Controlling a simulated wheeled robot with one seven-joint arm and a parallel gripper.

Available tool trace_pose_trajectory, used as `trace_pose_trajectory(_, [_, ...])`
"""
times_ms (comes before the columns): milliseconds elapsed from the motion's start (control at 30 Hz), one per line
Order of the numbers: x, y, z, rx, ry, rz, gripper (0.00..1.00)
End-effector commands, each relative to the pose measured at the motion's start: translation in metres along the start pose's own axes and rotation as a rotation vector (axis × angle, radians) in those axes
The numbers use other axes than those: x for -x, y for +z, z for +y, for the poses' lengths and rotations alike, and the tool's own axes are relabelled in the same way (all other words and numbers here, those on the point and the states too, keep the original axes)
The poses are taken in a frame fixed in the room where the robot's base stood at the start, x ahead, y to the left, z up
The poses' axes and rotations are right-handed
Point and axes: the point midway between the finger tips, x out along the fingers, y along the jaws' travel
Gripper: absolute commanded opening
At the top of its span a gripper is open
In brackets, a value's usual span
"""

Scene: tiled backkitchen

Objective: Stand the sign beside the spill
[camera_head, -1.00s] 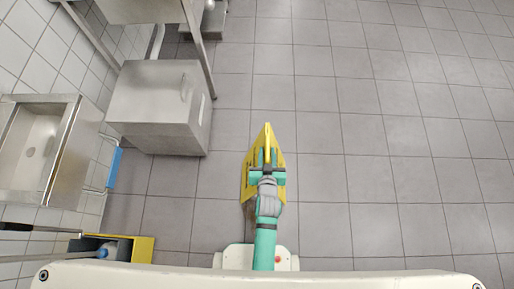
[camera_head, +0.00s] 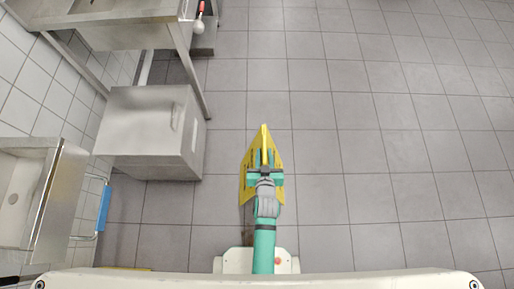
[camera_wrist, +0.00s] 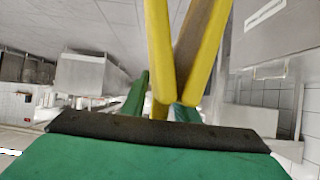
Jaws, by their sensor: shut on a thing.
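The yellow sign (camera_head: 248,180) is folded out in an A shape in front of my body in the head view. My gripper (camera_head: 265,172) is shut on its top part. In the wrist view the sign's two yellow legs (camera_wrist: 205,45) rise from between my green fingers (camera_wrist: 160,108). The sign moves with my arm; whether it clears the floor cannot be told. No spill shows clearly in any view.
A steel cabinet (camera_head: 150,130) and a steel counter (camera_head: 125,25) stand on the left. The tiled floor (camera_head: 390,150) ahead and right is clear.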

Motion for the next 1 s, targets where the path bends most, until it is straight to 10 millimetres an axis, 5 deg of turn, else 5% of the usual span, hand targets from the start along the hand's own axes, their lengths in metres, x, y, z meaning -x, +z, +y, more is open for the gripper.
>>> trace_pose_trajectory(500, [-0.097,-0.011,-0.018,0.0,0.0,0.006,0.0])
trace_pose_trajectory(700, [-0.133,0.007,-0.024,0.001,-0.001,0.004,0.0])
trace_pose_trajectory(1000, [-0.158,0.017,-0.026,0.0,0.001,0.005,0.0])
